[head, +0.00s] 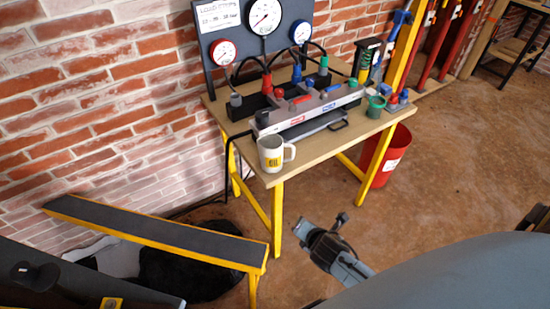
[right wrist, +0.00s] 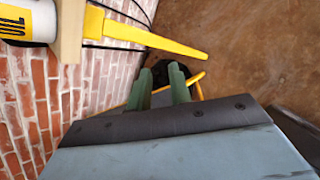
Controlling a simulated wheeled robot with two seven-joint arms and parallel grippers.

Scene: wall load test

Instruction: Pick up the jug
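The jug (head: 271,154) is a white mug-like vessel with a yellow label and a handle on its right side. It stands upright at the near left corner of the wooden table (head: 330,143). In the right wrist view part of the jug (right wrist: 28,20) shows at the top left, cut off by the frame. My right gripper (head: 322,226) is below and to the right of the jug in the head view, apart from it. Its two green fingers (right wrist: 162,82) stand apart with nothing between them. My left gripper is not in view.
A red bin (head: 389,160) is beside the table. A low yellow-edged bench (head: 160,232) is at left. Brown floor at right is open.

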